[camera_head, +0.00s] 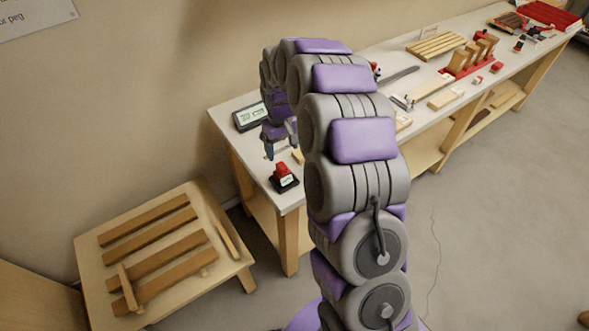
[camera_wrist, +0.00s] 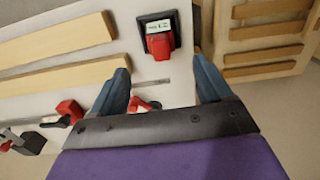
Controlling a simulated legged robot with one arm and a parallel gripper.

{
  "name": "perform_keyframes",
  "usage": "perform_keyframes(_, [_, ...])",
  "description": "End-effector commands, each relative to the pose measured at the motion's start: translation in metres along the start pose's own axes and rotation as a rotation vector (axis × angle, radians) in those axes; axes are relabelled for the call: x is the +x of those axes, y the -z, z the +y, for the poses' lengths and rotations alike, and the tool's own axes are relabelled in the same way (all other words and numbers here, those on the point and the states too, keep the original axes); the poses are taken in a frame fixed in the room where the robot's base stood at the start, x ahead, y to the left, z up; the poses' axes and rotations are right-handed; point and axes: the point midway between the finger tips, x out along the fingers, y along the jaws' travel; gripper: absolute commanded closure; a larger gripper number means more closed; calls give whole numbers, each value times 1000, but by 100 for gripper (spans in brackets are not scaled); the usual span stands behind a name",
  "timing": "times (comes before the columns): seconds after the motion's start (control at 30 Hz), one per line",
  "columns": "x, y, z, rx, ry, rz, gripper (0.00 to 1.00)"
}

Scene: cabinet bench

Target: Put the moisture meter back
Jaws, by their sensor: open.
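A red item with a small pale label rests on a black base (camera_head: 284,178) at the near end of the bench. It also shows at the top of the wrist view (camera_wrist: 159,42). I cannot tell whether this is the moisture meter. My gripper (camera_head: 281,150) is over the bench, behind that item. In the wrist view my gripper (camera_wrist: 163,82) is open, with nothing between its fingertips; the red item lies beyond them. Another small red and white item (camera_wrist: 146,104) lies on the bench and is partly hidden by my gripper.
A black display box (camera_head: 250,116) stands by the wall. Wooden strips (camera_wrist: 60,40) lie on the bench. A red rack (camera_head: 466,63) and loose tools are farther along. A low table with slats (camera_head: 160,245) stands at the left.

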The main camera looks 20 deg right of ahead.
Motion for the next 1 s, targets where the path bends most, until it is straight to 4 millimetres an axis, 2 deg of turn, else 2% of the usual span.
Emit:
perform_keyframes(0.2, [-9,-6,-3,3,3,-1,22])
perform_keyframes(0.27, [-18,-13,-7,7,6,-1,22])
perform_keyframes(0.37, [-38,-36,-18,15,15,-8,22])
perform_keyframes(0.5, [-70,-77,-36,36,26,-21,22])
perform_keyframes(0.7, [-104,-142,-60,76,34,-49,22])
perform_keyframes(1.0, [-132,-250,-91,158,29,-96,22])
